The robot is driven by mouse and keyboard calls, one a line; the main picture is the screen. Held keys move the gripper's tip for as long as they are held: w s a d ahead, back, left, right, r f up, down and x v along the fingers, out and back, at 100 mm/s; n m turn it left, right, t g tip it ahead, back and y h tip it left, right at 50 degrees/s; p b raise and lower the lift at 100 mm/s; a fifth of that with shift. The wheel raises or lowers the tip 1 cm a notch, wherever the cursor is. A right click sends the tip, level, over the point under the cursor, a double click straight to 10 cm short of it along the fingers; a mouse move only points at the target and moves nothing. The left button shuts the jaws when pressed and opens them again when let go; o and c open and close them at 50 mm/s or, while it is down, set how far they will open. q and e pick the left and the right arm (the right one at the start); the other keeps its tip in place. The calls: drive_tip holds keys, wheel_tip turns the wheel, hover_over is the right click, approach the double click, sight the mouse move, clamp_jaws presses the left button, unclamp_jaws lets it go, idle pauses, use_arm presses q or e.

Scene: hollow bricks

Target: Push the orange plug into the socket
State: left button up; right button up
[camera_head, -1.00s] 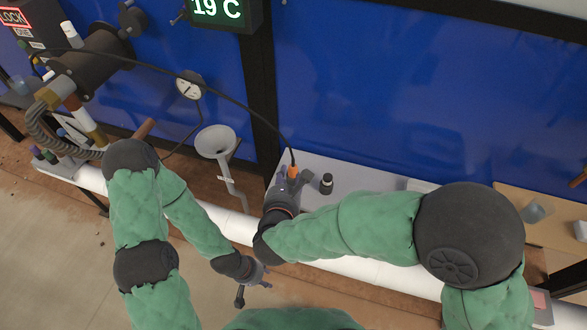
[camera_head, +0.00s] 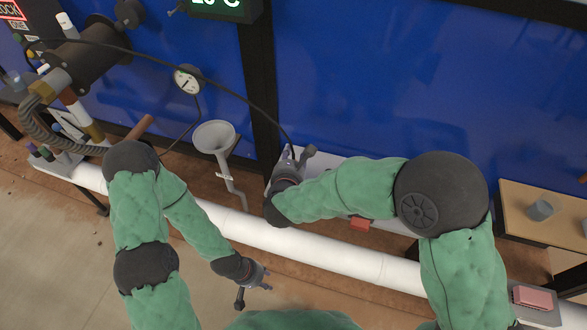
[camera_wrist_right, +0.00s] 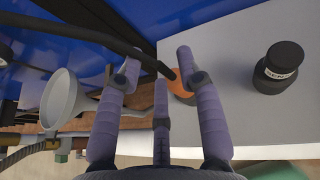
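The orange plug (camera_wrist_right: 181,87) shows in the right wrist view at the end of a black cable, low against a pale grey surface and partly covered by a finger. My right gripper (camera_wrist_right: 160,70) has its fingers spread, with the plug beside the right-hand finger; I see no firm grip on it. In the head view, my right gripper (camera_head: 298,154) is by the dark post, and the plug is hidden there. I cannot make out the socket or how deep the plug sits. My left gripper (camera_head: 262,282) is open and empty, low in the head view.
A grey funnel (camera_head: 214,137) and a gauge (camera_head: 188,79) are left of my right gripper. A white pipe (camera_head: 340,258) runs below. The cable (camera_head: 225,88) arches over from the left.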

clamp_jaws()
drive_tip(key=shift+r, duration=0.15)
